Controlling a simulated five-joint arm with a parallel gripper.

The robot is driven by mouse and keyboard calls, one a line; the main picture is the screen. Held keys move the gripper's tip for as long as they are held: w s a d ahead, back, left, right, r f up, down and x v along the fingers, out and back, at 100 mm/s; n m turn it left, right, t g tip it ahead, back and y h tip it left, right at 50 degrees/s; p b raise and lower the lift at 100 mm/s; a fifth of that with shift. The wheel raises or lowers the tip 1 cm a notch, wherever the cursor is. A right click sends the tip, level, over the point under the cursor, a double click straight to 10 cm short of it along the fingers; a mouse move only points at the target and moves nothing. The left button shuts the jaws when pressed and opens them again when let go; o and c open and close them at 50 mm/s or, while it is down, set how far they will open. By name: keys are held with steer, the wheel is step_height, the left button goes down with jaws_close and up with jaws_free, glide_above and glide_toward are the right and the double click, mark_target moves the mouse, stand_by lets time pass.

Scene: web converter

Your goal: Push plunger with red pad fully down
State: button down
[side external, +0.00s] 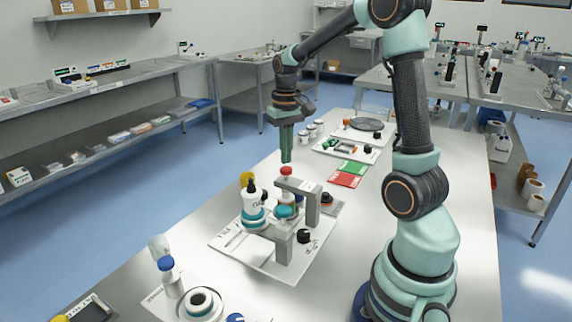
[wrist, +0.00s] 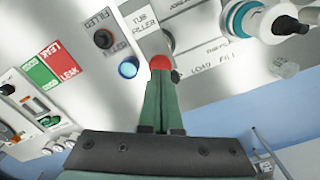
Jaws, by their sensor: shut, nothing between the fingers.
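The plunger's red pad (side external: 286,170) tops a pale post beside a grey arch-like frame (side external: 313,205) on the white station plate (side external: 228,238). My gripper (side external: 287,160) points down with its green fingers closed together, just above the red pad. In the wrist view the red pad (wrist: 160,62) shows right at the tips of my gripper (wrist: 158,76). I cannot tell whether the tips touch it. A teal part (side external: 284,212) sits below the plunger. The lower part of the plunger is partly hidden by the frame.
A black knob (side external: 304,236) sits at the front right. Green and red cards (side external: 346,179) lie behind on the table. A blue button (wrist: 128,68) shows in the wrist view.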

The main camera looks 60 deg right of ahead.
mark_target(286, 168)
steer(key=shift+f, duration=0.6)
steer(key=shift+f, duration=0.95)
steer(key=shift+r, duration=1.45)
steer(key=shift+r, duration=0.1)
step_height(286, 168, up, 6)
steer(key=shift+f, duration=0.1)
stand_by(0.3)
steer(key=shift+a, duration=0.1)
